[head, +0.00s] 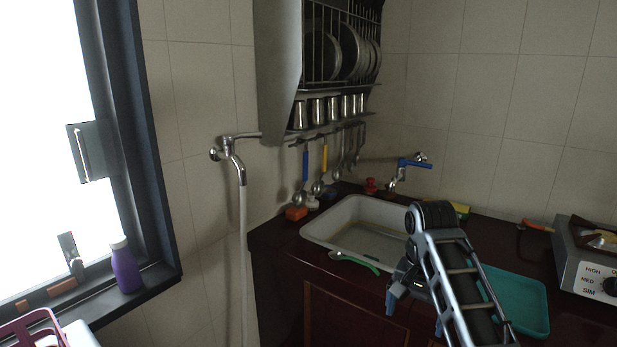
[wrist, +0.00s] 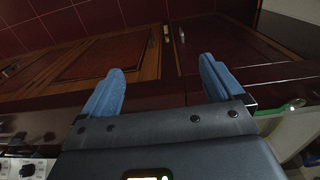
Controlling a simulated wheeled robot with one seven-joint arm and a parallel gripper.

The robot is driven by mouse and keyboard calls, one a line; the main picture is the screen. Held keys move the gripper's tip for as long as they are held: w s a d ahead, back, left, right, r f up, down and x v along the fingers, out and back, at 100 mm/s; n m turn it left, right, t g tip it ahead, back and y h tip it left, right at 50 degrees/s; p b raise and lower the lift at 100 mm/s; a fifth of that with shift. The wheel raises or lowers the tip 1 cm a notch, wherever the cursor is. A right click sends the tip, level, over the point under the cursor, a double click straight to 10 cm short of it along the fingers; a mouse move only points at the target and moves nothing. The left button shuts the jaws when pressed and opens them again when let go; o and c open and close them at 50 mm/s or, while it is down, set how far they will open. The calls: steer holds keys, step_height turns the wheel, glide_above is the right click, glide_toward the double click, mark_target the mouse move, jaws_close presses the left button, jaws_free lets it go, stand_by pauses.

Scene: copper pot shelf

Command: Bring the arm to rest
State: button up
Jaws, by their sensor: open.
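My gripper (wrist: 160,88) shows in the wrist view with its two blue fingers spread wide apart and nothing between them. Beyond the fingers are the dark red cabinet doors (wrist: 110,52) under the counter. In the head view my arm is raised in front of the counter, right of the sink, with the gripper end low on its left side.
A white sink (head: 322,232) is set in the dark counter. A green-handled utensil (head: 355,262) lies at its front edge. A teal board (head: 522,300) lies behind my arm, and a stove (head: 590,268) stands at right. A purple bottle (head: 126,268) stands on the windowsill.

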steer(key=s+f+n+t+b, duration=0.1)
steer(key=s+f, duration=0.2)
steer(key=f, duration=0.3)
steer(key=s+a+f+t+b, duration=0.1)
steer(key=s+f, duration=0.2)
steer(key=f, duration=0.3)
steer(key=s+f+n+t, duration=0.1)
steer(key=s+f, duration=0.2)
steer(key=f, duration=0.3)
steer(key=s+f+n+t+b, duration=0.1)
steer(key=s+f+t+b, duration=0.45)
steer(key=s, duration=0.95)
steer(key=s+n+p, duration=0.1)
steer(key=s, duration=0.8)
steer(key=s+d+r+n+t+b, duration=0.1)
steer(key=s+r+n+t+b, duration=0.2)
steer(key=s+r, duration=1.3)
step_height(320, 180, up, 3)
steer(key=t, duration=0.3)
steer(key=shift+s+d, duration=0.15)
steer(key=shift+s, duration=0.2)
